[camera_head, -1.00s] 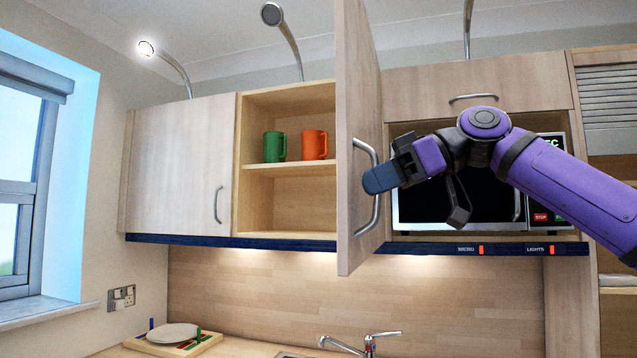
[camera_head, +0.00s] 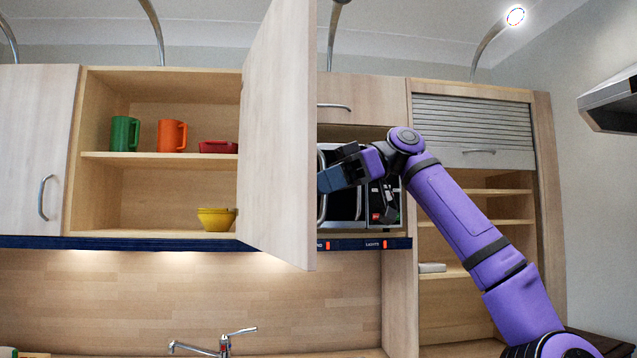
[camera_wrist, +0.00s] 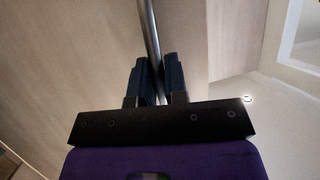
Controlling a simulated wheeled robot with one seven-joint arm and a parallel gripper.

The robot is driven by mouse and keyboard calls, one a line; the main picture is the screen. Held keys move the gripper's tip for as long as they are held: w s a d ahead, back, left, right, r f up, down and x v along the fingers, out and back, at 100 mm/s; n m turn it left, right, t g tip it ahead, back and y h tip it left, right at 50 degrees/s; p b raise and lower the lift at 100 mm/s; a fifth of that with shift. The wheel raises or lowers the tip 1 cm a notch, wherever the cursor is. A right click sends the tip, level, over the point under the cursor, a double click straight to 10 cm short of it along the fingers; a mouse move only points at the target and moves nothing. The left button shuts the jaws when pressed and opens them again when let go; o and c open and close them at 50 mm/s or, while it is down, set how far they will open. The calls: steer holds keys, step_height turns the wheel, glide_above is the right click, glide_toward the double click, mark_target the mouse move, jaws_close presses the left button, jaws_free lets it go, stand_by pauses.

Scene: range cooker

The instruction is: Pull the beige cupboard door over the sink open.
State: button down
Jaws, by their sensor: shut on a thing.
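The beige cupboard door (camera_head: 272,150) over the sink stands wide open, swung out towards me, with its inner face showing in the head view. Its curved metal handle (camera_wrist: 149,28) is on the other face and shows as a bar in the wrist view. My gripper (camera_wrist: 158,75) has its two dark fingers on either side of this bar, shut on it. In the head view my gripper (camera_head: 330,180) is just right of the door's free edge, which hides part of the handle. The sink tap (camera_head: 222,345) is below.
The open cupboard (camera_head: 150,80) holds a green mug (camera_head: 124,133), an orange mug (camera_head: 171,135), a red dish (camera_head: 218,146) and yellow bowls (camera_head: 216,218). A microwave (camera_head: 385,203) sits behind my gripper. A shut cupboard door (camera_head: 30,150) is at the left.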

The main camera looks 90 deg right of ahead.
steer(key=c, duration=1.2)
jaws_free()
steer(key=shift+r, duration=0.1)
steer(key=v, duration=1)
steer(key=shift+s+d, duration=0.2)
steer(key=shift+s, duration=0.1)
steer(key=shift+w, duration=0.1)
